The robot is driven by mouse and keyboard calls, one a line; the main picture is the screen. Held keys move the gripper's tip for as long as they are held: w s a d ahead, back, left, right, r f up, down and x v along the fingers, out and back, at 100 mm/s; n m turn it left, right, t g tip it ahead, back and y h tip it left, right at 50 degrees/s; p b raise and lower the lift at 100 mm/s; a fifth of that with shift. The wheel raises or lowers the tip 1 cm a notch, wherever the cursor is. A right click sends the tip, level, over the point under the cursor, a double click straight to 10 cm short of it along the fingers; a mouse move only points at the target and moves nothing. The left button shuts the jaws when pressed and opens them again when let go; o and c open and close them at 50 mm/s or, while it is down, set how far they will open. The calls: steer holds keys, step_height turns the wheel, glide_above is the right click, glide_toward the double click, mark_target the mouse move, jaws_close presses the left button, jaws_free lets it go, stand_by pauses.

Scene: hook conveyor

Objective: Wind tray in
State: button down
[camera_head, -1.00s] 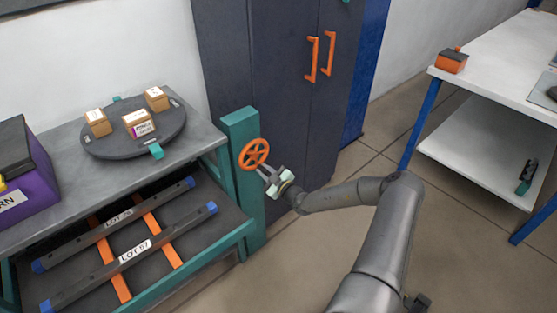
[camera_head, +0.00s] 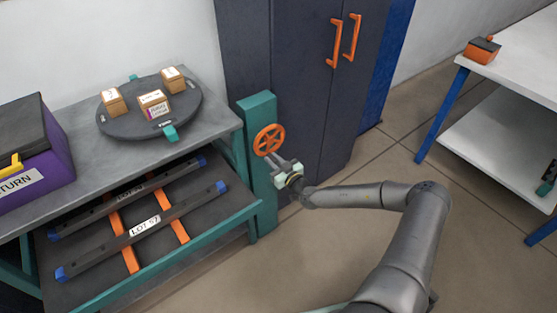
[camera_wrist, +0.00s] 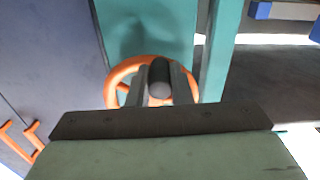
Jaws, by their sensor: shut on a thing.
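The orange handwheel (camera_head: 269,139) is mounted on a teal post (camera_head: 258,108) at the right end of the grey bench. My gripper (camera_head: 275,158) is at the wheel's lower rim. In the wrist view my gripper (camera_wrist: 160,85) is shut on the wheel's dark round handle (camera_wrist: 160,78), with the orange wheel (camera_wrist: 122,72) behind it. The tray (camera_head: 206,228) with a teal front edge is below the bench top, partly out. Two dark bars with blue ends, one labelled LOT 57 (camera_head: 147,227), lie across orange strips in it.
A dark turntable (camera_head: 125,125) with three small boxes stands on the bench top. A purple bin (camera_head: 42,172) is at the left. Dark cabinet doors with orange handles (camera_head: 345,40) stand behind my arm. A white table (camera_head: 510,75) is at the right. Floor between is clear.

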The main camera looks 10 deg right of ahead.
steer(key=c, duration=1.3)
jaws_free()
steer(key=shift+s, duration=0.1)
steer(key=b+v, duration=0.1)
steer(key=v, duration=1.6)
steer(key=shift+s+d, duration=0.1)
steer(key=shift+d, duration=0.05)
